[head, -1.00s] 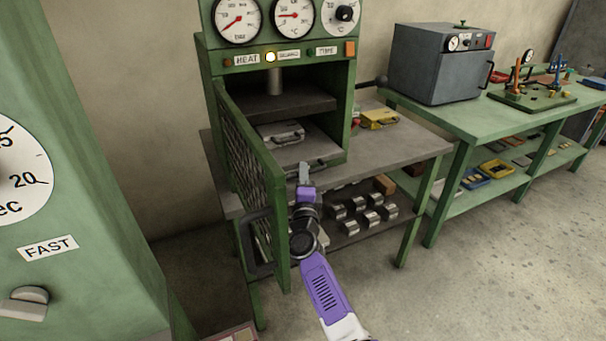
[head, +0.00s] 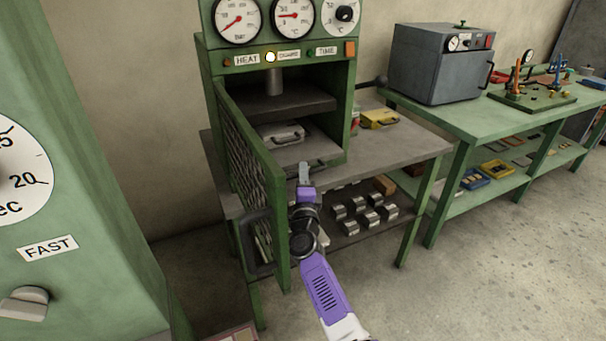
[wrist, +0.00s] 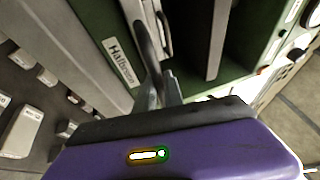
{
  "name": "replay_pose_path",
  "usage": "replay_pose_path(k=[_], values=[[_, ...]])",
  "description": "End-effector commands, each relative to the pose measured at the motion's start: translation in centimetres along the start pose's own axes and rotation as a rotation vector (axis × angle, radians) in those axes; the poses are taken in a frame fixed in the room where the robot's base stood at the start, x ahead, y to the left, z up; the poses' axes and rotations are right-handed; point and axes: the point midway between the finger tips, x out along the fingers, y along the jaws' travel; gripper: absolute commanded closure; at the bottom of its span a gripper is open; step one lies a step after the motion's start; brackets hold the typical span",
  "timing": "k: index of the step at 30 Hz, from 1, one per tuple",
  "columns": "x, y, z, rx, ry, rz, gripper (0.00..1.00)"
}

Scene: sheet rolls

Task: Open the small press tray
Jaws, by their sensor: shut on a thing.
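The small press (head: 352,105) is a green cabinet with gauges on top and its mesh guard door (head: 262,185) swung open to the left. Its small tray (head: 302,154) is a grey plate low in the opening, with a silver mould (head: 283,134) lying on it. My gripper (head: 304,168) is at the tray's front edge, shut on the dark tray handle (wrist: 147,45). In the wrist view my gripper's fingers (wrist: 160,92) meet the lower end of this handle. The fingers hide part of the grip. The tray sits mostly inside the press.
The open guard door stands close to the left of my arm. Several metal blocks (head: 362,212) lie on the shelf below. A yellow box (head: 379,118) sits right of the press. A grey oven (head: 440,65) stands on the green bench (head: 470,117). The floor at right is clear.

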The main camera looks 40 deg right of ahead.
Motion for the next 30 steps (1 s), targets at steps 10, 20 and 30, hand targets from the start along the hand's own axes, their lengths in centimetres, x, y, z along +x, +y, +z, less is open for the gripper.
replay_pose_path(k=[10,20,30], values=[[-0.1,0.1,0.0,-0.001,-0.001,0.002,1.00],[-1.0,-0.2,-0.4,-0.002,-0.001,0.004,1.00],[-6.9,-1.7,-2.8,-0.006,-0.003,0.006,1.00]])
